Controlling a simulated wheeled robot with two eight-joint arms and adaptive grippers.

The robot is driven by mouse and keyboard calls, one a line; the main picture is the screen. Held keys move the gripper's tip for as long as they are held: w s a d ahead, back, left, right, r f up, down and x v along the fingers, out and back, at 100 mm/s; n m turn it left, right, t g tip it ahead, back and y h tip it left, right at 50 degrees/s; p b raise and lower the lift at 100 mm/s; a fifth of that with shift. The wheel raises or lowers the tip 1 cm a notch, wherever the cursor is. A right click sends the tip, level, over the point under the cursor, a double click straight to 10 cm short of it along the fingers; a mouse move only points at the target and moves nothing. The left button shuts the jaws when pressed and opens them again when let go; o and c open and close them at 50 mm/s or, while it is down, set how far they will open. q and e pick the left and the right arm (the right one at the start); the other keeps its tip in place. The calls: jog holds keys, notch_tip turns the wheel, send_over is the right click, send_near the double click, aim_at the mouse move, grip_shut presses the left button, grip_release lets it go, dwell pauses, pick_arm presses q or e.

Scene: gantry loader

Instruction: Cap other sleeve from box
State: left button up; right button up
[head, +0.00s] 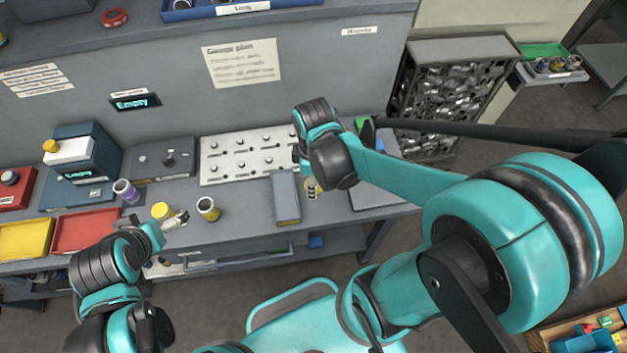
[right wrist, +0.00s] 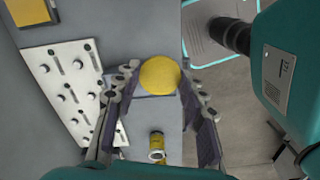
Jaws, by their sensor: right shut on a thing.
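My right gripper (head: 312,190) is beside the long grey block on the bench. In the right wrist view its fingers (right wrist: 158,76) are shut on a round yellow cap (right wrist: 160,75). An open sleeve with a yellow band (head: 208,208) stands upright on the bench, left of the grey block. A yellow-banded sleeve (right wrist: 157,147) also shows between the fingers in the right wrist view; I cannot tell if it is the same one. My left gripper (head: 177,220) is next to a yellow-topped piece (head: 161,211); its grip is unclear. A dark blue box (head: 91,162) with a yellow knob stands at left.
A purple-banded sleeve (head: 126,190) stands near the box. Red (head: 88,231) and yellow (head: 25,240) trays lie at the left. A white panel with knobs (head: 245,154) is at the back. The long grey block (head: 286,198) lies close to my right gripper.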

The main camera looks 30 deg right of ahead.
jog(key=shift+r+p, duration=1.7)
jog(key=shift+r, duration=0.4)
pick_arm(q)
notch_tip(320, 180, up, 4)
jog(key=shift+f, duration=0.25)
